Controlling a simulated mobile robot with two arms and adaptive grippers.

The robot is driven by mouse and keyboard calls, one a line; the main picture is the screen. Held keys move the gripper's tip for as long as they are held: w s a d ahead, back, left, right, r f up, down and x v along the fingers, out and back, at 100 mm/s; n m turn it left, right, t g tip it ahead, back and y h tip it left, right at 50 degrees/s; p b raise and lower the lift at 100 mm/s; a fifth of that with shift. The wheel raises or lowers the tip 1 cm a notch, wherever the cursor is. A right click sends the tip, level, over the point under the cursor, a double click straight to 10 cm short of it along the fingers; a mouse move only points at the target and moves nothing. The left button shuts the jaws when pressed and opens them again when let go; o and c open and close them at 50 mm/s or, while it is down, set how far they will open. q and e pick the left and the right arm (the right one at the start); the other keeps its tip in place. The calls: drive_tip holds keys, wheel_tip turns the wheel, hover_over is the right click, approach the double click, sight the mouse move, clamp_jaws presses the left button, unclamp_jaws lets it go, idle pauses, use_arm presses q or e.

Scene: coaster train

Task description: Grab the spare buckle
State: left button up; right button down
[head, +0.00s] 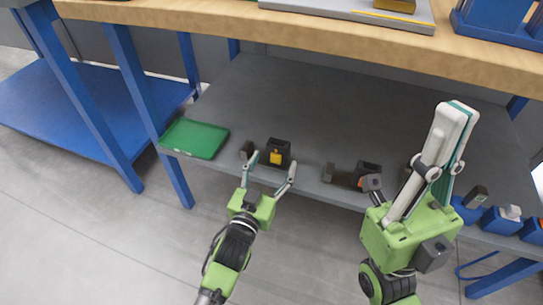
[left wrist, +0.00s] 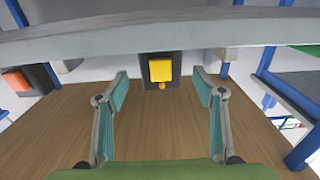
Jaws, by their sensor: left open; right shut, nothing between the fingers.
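A black buckle block with a yellow button (head: 277,153) stands on the grey lower shelf near its front edge. In the left wrist view the same buckle (left wrist: 147,75) is centred ahead, between the fingertips in the picture. My left gripper (head: 272,163) is open at the shelf's front edge, one finger to each side of the buckle; no contact is visible. A second dark block with an orange part (head: 369,170) stands further right and shows at the left of the wrist view (left wrist: 16,80). My right gripper (head: 460,108) is shut and empty, pointing upward at the right.
A green tray (head: 195,139) lies on the shelf's left end. Small dark brackets sit beside the two blocks. Blue bins (head: 500,220) line the right front. The wooden tabletop (head: 200,14) is above the shelf; the shelf behind the buckle is clear.

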sight(275, 159)
use_arm(q)
drive_tip(key=b+x, duration=0.2)
drive_tip(key=x, duration=0.2)
drive_tip(key=shift+w, duration=0.35)
drive_tip(key=shift+w+d+b, duration=0.15)
drive_tip(key=shift+w+b, duration=0.1)
drive_tip(key=shift+b, duration=0.05)
drive_tip(key=c, duration=1.6)
drive_tip(key=shift+r, duration=0.2)
clamp_jaws()
drive_tip(key=shift+r, duration=0.1)
